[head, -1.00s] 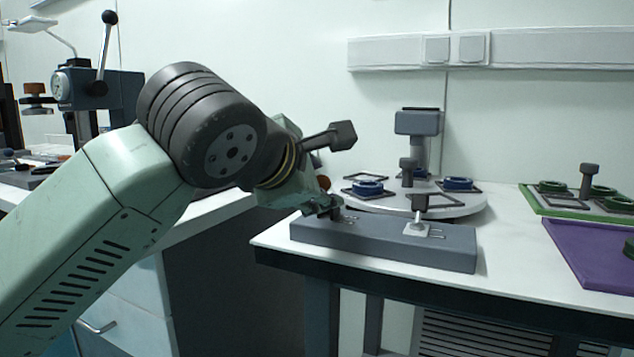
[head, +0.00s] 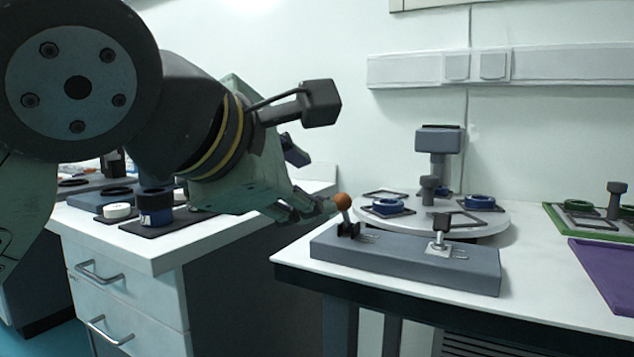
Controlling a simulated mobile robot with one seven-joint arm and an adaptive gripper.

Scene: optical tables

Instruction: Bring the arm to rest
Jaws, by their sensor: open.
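My arm reaches in from the left of the head view, with its large dark joint close to the camera. My gripper (head: 322,208) is open and empty at the end of the arm. The clamp stands on the left end of a grey block (head: 405,262) at the table's front edge. A second clamp (head: 440,240) with a dark top stands on the block's right part.
Behind the block is a white round turntable (head: 490,222) with blue rings (head: 388,206) and a dark post. A purple mat (head: 605,268) and a green tray (head: 552,212) lie right. A drawer cabinet (head: 125,290) with dark parts stands left, with a gap before the table.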

